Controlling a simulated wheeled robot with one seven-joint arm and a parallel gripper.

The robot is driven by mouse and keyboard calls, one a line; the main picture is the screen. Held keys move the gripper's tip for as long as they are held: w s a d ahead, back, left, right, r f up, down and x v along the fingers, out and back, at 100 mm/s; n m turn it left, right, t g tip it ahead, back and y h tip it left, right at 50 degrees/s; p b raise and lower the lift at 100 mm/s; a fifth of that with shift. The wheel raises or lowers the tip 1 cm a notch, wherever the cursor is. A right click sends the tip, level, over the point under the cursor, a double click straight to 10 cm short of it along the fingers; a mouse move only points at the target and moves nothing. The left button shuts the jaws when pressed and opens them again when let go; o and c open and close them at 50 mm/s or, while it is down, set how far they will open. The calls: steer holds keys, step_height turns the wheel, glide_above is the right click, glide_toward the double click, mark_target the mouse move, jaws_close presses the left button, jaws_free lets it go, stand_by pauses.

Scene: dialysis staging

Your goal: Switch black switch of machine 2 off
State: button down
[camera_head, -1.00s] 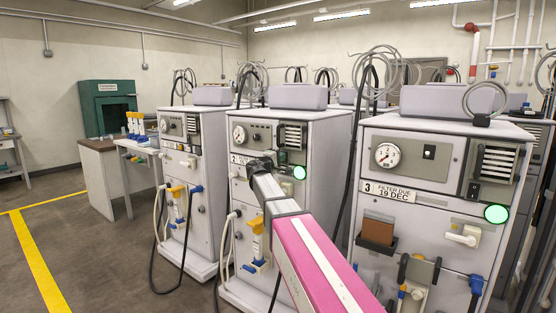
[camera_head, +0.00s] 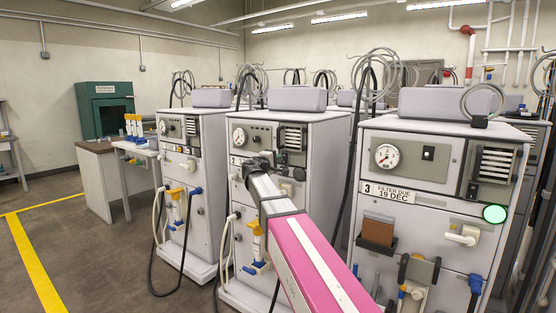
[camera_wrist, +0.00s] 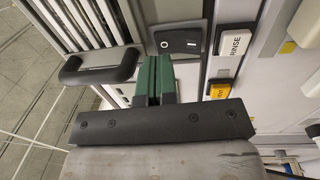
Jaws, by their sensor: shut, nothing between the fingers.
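Machine 2 (camera_head: 325,135) is the middle white cabinet in the head view, its number label (camera_head: 236,160) partly beside my arm. Its round indicator lamp (camera_head: 299,174) is unlit.
Machine 3 (camera_head: 430,150), at the right, has a lit green lamp (camera_head: 495,214). Another machine (camera_head: 190,135) stands to the left. In the wrist view a black handle (camera_wrist: 98,70) is left of the fingers; a white RINSE button (camera_wrist: 236,40) and an orange button (camera_wrist: 219,90) are to the right.

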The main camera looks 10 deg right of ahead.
steer(key=r+v, duration=0.2)
steer(key=v, duration=0.8)
steer(key=shift+s+a+r, duration=0.15)
steer(key=shift+s+a, duration=0.2)
steer(key=s+d+f+m+g+y, duration=0.1)
steer(key=s+d+f+g+y, duration=0.15)
steer(key=f, duration=0.65)
steer(key=s+d+f+m+g+y, duration=0.1)
steer(key=s+d+f+m+g, duration=0.2)
steer(key=f, duration=0.7)
steer(key=s+d+f+g+y, duration=0.2)
steer(key=s+d+f, duration=0.2)
steer(key=f, duration=0.5)
steer(key=s+a+f+m+g+y, duration=0.2)
steer(key=s+f+m+g+y, duration=0.3)
steer(key=s+f, duration=1.2)
steer(key=f+g+y, duration=0.1)
steer(key=f+y, duration=0.1)
steer(key=y, duration=0.1)
steer(key=shift+s, duration=0.4)
